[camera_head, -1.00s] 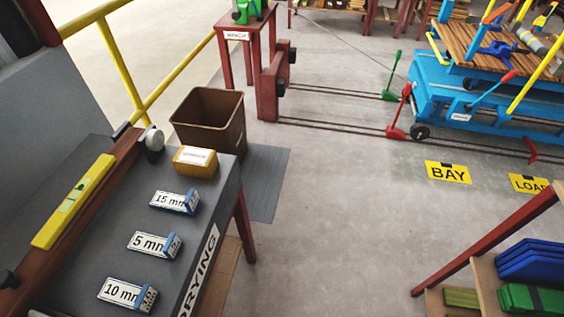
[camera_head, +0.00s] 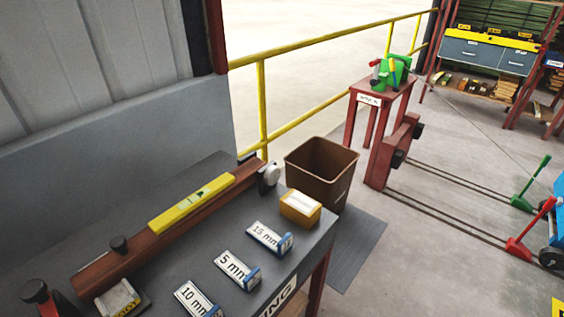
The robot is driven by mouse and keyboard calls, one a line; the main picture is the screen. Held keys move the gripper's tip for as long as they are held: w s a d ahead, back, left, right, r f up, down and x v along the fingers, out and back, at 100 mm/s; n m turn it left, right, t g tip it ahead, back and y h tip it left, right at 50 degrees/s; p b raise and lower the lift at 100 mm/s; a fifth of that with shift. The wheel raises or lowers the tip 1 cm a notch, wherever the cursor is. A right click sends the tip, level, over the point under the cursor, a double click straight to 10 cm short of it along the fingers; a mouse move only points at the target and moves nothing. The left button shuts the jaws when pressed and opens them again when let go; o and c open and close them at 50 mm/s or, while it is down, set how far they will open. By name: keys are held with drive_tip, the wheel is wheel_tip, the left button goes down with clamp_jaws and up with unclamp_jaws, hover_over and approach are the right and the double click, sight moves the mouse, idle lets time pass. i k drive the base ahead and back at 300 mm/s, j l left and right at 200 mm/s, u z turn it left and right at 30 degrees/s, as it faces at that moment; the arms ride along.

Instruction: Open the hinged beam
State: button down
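No thing in view can be told for certain as the hinged beam. A long red-brown bar (camera_head: 150,247) lies on the dark bench top, running from front left to back right, with a yellow level-like strip (camera_head: 192,204) on top of it. My gripper is not in view.
On the bench (camera_head: 317,245) lie several labelled blocks and a yellow box (camera_head: 300,207). A brown bin (camera_head: 320,169) stands beyond it. A red table (camera_head: 381,97) holds a green device (camera_head: 388,74). Floor rails and red and green levers are at right; some floor between is clear.

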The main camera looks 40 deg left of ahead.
sight(125, 256)
drive_tip(key=u, duration=1.65)
drive_tip(key=k+l+z, duration=0.1)
drive_tip(key=z, duration=0.2)
drive_tip(key=k, duration=0.1)
